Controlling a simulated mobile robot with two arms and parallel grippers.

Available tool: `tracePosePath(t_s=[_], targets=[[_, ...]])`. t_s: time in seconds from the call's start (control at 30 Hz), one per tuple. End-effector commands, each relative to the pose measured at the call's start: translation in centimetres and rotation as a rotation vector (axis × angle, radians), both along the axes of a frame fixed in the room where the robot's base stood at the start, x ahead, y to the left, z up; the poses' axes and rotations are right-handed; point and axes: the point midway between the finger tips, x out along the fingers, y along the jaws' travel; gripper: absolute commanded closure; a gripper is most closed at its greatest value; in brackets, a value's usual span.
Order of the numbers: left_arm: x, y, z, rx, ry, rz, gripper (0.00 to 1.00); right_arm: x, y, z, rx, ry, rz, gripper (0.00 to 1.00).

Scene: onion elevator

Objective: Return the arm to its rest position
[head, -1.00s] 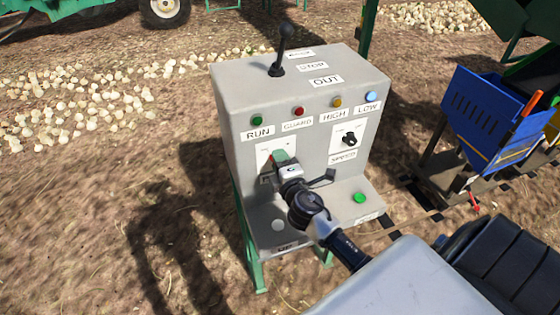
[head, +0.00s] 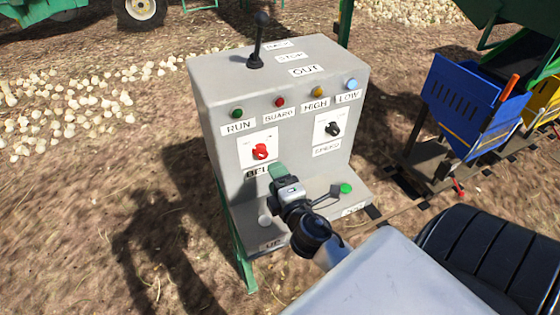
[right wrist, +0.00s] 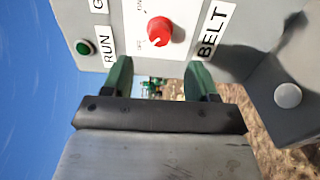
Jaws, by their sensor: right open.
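The grey control box (head: 228,160) stands on a green stand in the middle of the head view. Its red belt knob (head: 260,151) is in plain sight on a white plate, and it also shows in the right wrist view (right wrist: 159,31). My right gripper (head: 277,171) is in front of the panel, below and right of the red knob. In the right wrist view its two green fingers (right wrist: 159,76) are apart with nothing between them, and the knob lies beyond them, clear of both. My left gripper is not in view.
A black speed knob (head: 333,129) sits right of the red one. A lever (head: 257,42) rises from the box top. A ledge with a green button (head: 346,188) juts out below my gripper. A blue bin (head: 470,100) stands at the right.

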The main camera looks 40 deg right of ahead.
Motion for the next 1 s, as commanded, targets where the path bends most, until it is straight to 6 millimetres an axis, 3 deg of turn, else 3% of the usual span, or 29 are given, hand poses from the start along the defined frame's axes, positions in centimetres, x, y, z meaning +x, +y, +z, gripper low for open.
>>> tracePosePath(t_s=[0.2,0.77,0.87,1.0], targets=[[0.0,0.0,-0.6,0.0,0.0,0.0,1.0,-1.8,0.4,0.0,-0.001,0.0,0.0,0.42],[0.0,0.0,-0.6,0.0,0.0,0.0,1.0,-1.9,0.5,0.0,0.002,0.0,-0.001,0.42],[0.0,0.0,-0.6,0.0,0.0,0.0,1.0,-2.3,0.3,-0.2,0.065,0.013,-0.032,0.42],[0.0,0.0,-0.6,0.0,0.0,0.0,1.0,-4.6,-0.1,-1.8,0.363,0.099,-0.181,0.42]])
